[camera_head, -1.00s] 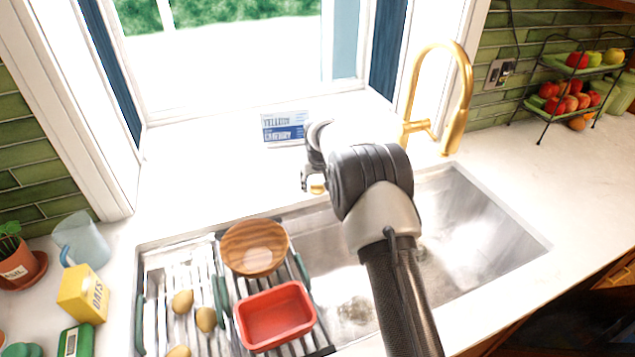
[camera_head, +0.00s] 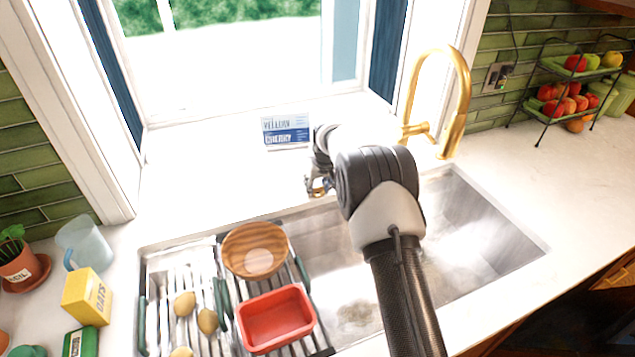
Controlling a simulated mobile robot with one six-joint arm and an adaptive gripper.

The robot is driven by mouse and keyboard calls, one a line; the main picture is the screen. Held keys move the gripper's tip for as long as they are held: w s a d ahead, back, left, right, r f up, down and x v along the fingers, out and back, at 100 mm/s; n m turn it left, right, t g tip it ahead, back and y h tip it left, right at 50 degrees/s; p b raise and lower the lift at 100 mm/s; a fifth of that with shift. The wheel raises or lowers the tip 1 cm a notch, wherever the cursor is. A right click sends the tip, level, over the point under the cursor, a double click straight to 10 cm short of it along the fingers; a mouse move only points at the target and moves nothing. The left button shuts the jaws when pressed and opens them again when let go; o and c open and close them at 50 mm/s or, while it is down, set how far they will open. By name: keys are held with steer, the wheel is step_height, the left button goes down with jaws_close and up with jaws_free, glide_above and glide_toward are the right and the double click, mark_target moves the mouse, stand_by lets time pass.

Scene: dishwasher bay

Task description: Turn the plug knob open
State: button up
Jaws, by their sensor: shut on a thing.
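My gripper (camera_head: 319,187) is at the back rim of the steel sink (camera_head: 470,240), left of the gold faucet (camera_head: 456,112). It is shut on a small gold piece at its fingertips, which I take to be the plug knob (camera_head: 313,192). My gripper and wrist cover most of the knob, so its turned position cannot be made out. The drain plug is not clearly visible in the basin.
A rack over the sink's left side holds a wooden bowl (camera_head: 254,251), a red tub (camera_head: 276,318) and several potatoes (camera_head: 184,305). A blue and white card (camera_head: 286,131) stands behind my gripper. The right basin is clear.

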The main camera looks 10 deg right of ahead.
steer(key=shift+n, duration=0.5)
steer(key=o, duration=1)
steer(key=shift+o, duration=0.2)
steer(key=shift+r, duration=0.15)
steer(key=v, duration=1.2)
steer(key=shift+d, duration=0.25)
